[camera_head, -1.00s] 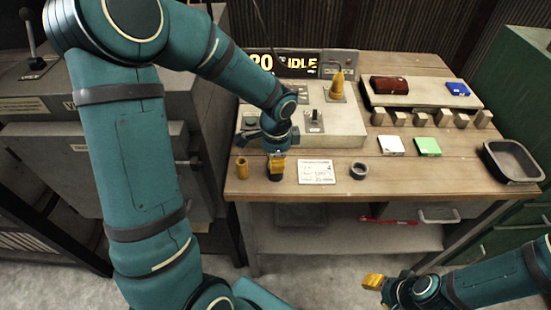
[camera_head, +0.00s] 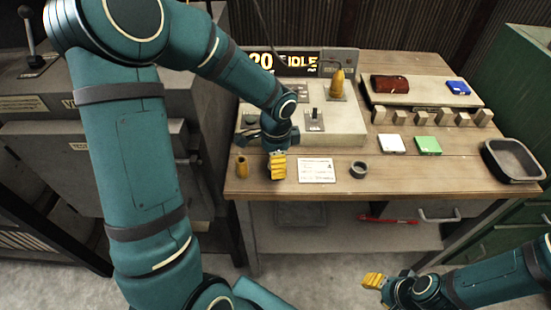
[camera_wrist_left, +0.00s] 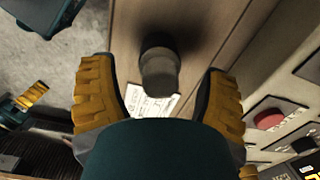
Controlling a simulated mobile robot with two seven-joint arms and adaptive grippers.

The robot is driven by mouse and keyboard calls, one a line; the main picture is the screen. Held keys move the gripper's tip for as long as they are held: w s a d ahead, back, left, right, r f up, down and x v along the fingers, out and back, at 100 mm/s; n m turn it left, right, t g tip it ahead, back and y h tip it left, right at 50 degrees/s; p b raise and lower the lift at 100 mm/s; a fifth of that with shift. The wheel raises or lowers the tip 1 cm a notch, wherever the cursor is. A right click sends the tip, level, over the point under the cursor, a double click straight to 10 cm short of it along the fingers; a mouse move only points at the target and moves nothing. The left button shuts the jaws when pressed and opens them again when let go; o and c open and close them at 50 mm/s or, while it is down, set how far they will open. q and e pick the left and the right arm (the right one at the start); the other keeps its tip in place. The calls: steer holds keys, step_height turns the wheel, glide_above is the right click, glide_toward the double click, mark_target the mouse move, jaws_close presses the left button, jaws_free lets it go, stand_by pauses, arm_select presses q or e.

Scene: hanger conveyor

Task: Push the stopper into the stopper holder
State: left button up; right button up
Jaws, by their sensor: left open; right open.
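My left gripper (camera_head: 278,167) is open, pointing down between the cylinder and the card. In the left wrist view a short grey-brown cylinder (camera_wrist_left: 160,72) shows upright between the spread fingers of the left gripper (camera_wrist_left: 160,108), touching neither. I cannot tell if it is the brass one. My right gripper (camera_head: 374,281) is open and empty, low in front of the bench.
Several metal blocks (camera_head: 420,117), white and green squares and a black tray (camera_head: 514,160) fill the bench's right side. The front strip right of the ring is clear.

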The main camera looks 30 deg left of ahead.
arm_select(q)
steer(key=shift+r, duration=0.15)
step_height(320, 180, up, 12)
steer(key=shift+d, duration=0.15)
stand_by(0.5)
steer(key=shift+s, duration=0.1)
